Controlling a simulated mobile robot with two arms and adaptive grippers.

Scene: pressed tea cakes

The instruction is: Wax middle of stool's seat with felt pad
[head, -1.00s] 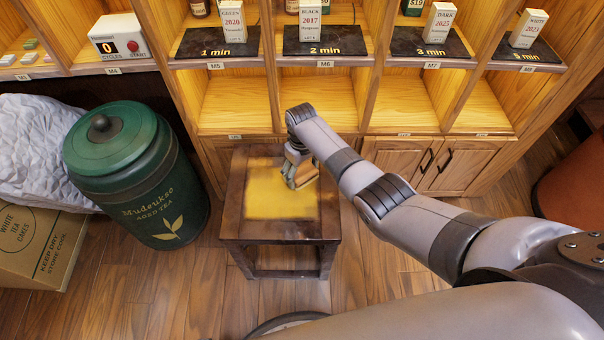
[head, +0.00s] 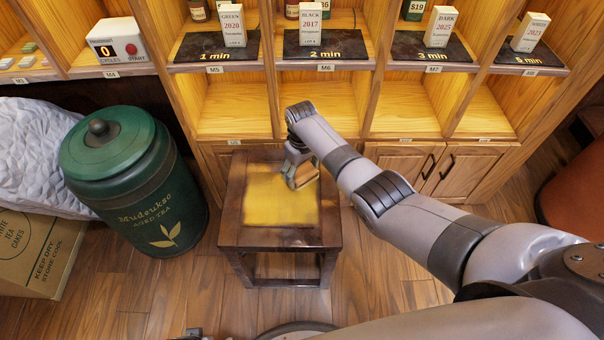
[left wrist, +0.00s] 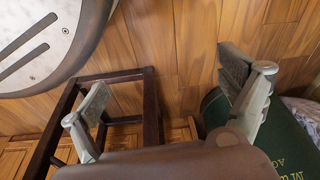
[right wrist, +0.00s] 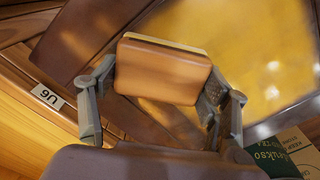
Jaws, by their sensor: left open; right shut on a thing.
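The stool (head: 231,222) has a dark wood frame and a yellow middle of its seat (head: 275,203). My right gripper (head: 301,176) is over the back right part of the yellow area. In the right wrist view it is shut on the felt pad (right wrist: 165,72), a brown block with a thin pale layer along its far edge. The pad is at the border of the yellow area (right wrist: 235,60); I cannot tell whether it touches the seat. My left gripper (left wrist: 165,88) is open and empty above the floor, with the stool's frame (left wrist: 152,105) behind one finger.
A green tea canister (head: 135,185) stands left of the stool, beside a cardboard box (head: 40,255). Wooden shelves with dark timing mats (head: 325,45) and closed cabinet doors (head: 400,165) stand behind. The floor in front of the stool is partly clear.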

